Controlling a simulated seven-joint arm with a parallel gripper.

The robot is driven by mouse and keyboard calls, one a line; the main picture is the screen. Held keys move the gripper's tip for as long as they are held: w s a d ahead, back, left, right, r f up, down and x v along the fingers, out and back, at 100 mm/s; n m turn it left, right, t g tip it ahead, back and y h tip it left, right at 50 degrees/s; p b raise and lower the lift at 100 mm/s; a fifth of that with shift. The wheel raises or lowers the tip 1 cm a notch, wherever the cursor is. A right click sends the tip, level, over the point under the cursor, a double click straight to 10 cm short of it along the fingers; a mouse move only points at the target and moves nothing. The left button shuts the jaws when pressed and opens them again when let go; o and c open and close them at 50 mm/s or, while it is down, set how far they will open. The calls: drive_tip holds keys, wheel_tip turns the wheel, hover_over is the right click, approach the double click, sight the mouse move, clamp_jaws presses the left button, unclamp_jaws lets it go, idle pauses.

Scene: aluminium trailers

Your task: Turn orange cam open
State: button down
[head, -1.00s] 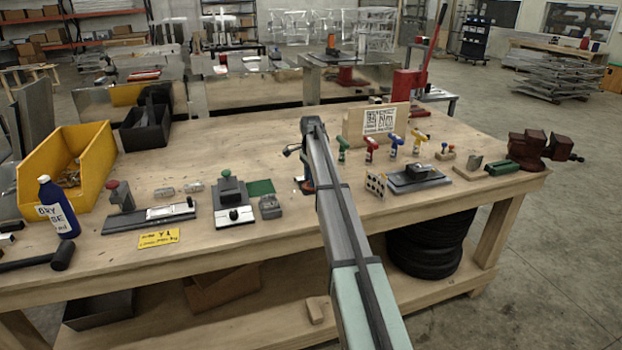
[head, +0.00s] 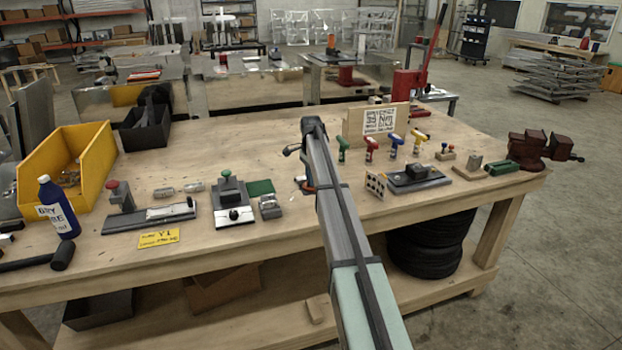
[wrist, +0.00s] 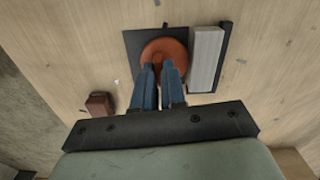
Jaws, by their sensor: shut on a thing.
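The orange cam (wrist: 165,47) is a round disc on a dark square plate (wrist: 133,43) on the wooden bench, seen in the wrist view. A pale grey bar (wrist: 206,58) lies close along its right side. My gripper (wrist: 159,68) has two blue fingers reaching down onto the near half of the cam. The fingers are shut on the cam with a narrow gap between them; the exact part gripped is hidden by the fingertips. In the head view my arm covers most of the cam, and only a small orange edge (head: 309,188) shows.
Left of the arm in the head view stand a green-knobbed fixture (head: 230,197) and a grey block (head: 270,207). To the right are a dotted card (head: 376,186) and a dark fixture (head: 418,178). A small brown block (wrist: 99,103) sits left of my fingers.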

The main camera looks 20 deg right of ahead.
drive_tip(key=shift+n, duration=0.3)
drive_tip(key=n, duration=0.3)
drive_tip(key=shift+n, duration=0.4)
drive_tip(key=n, duration=0.3)
drive_tip(key=shift+n, duration=0.3)
drive_tip(key=n, duration=0.4)
drive_tip(key=shift+n, duration=2.2)
drive_tip(key=c, duration=1.2)
unclamp_jaws()
